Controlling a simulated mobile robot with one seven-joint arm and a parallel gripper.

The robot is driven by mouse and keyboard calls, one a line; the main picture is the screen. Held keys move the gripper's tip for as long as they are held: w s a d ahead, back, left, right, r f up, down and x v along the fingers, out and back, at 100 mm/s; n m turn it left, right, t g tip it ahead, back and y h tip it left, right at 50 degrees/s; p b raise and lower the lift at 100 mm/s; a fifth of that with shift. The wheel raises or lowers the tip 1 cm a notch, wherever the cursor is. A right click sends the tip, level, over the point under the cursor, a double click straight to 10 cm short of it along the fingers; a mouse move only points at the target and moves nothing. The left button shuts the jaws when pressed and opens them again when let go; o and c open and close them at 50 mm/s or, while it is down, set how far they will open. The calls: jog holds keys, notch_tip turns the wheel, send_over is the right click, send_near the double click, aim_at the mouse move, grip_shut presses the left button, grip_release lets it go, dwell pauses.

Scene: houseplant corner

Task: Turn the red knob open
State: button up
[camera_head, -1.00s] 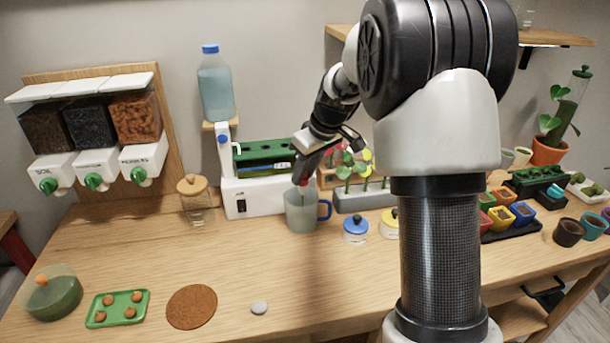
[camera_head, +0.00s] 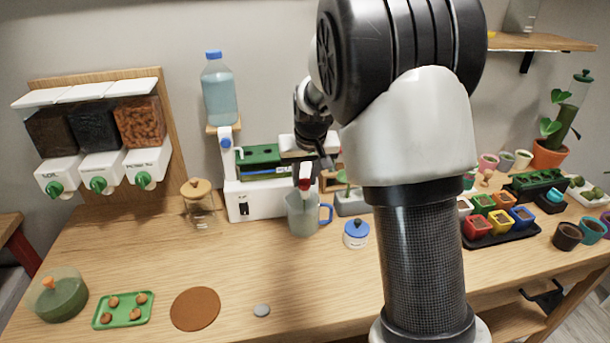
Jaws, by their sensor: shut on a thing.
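A small red knob (camera_head: 305,184) shows just above the clear jug (camera_head: 302,214), below a short white piece. It is at the right front of the white dispenser (camera_head: 262,205). My gripper (camera_head: 318,158) reaches down from behind my arm to this spot, with dark fingers by the white piece. It is shut on what appears to be the red knob; the contact itself is small and partly hidden. The jug has a blue handle and stands upright on the table beneath the knob.
A blue-capped water bottle (camera_head: 219,90) stands above the dispenser's left end. A cork-lidded glass jar (camera_head: 198,203) is left of it, a blue-lidded jar (camera_head: 356,234) right of the jug. My arm hides the table's right middle. The front table (camera_head: 330,285) has free room.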

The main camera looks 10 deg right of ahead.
dwell(0.3)
jog(key=o, duration=1)
jog(key=shift+r, duration=0.15)
jog(key=p+v, duration=0.1)
jog(key=v, duration=1.6)
jog(key=shift+s, duration=0.15)
jog(key=shift+t, duration=0.6)
jog(key=s+r+p, duration=0.1)
jog(key=s+p, duration=0.1)
jog(key=s, duration=0.7)
jog(key=s+r+p, duration=0.1)
jog(key=s+p, duration=0.2)
jog(key=s, duration=0.6)
jog(key=s+r+p, duration=0.2)
jog(key=s, duration=0.7)
